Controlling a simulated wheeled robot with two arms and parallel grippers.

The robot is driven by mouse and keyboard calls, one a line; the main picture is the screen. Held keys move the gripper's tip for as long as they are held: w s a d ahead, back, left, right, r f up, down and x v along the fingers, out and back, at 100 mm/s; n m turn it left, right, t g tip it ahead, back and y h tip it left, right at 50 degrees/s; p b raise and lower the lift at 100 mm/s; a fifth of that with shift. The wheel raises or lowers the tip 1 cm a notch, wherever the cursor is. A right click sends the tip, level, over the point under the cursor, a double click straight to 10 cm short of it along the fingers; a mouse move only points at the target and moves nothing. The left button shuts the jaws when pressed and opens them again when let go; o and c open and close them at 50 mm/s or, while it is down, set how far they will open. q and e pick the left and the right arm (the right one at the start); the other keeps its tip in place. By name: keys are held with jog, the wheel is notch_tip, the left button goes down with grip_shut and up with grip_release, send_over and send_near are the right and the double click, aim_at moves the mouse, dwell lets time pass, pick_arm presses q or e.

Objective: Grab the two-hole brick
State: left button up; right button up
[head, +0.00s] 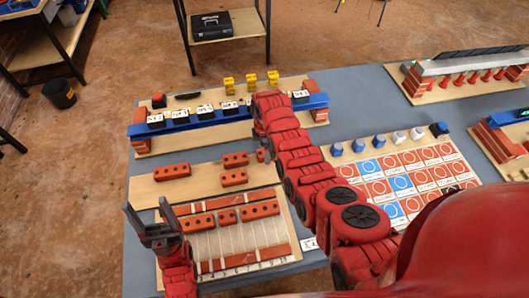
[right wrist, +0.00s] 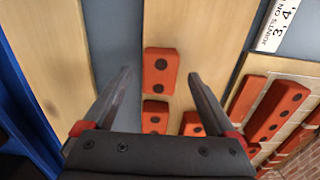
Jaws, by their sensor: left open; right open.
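A red brick with two dark holes (right wrist: 160,72) lies on a pale wooden board (right wrist: 215,35) in the right wrist view. It shows between the fingertips of my right gripper (right wrist: 159,74), which is open, with a gap on either side. Whether the fingers are down at its height I cannot tell. In the head view my right arm hides most of that spot; a small part of a red brick (head: 262,155) shows beside it. Other red bricks lie close by, one (head: 236,160) above another (head: 234,177). My left gripper (head: 153,225) is open and empty at the lower left.
A longer brick (head: 172,171) lies at the board's left. A row of holed bricks (head: 227,216) lies on a wall layout below. A blue beam (head: 190,122) with labelled black blocks stands behind. A tile grid (head: 400,183) is to the right. Grey tabletop (head: 345,90) is clear between boards.

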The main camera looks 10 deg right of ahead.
jog(key=shift+f, duration=1.05)
grip_shut()
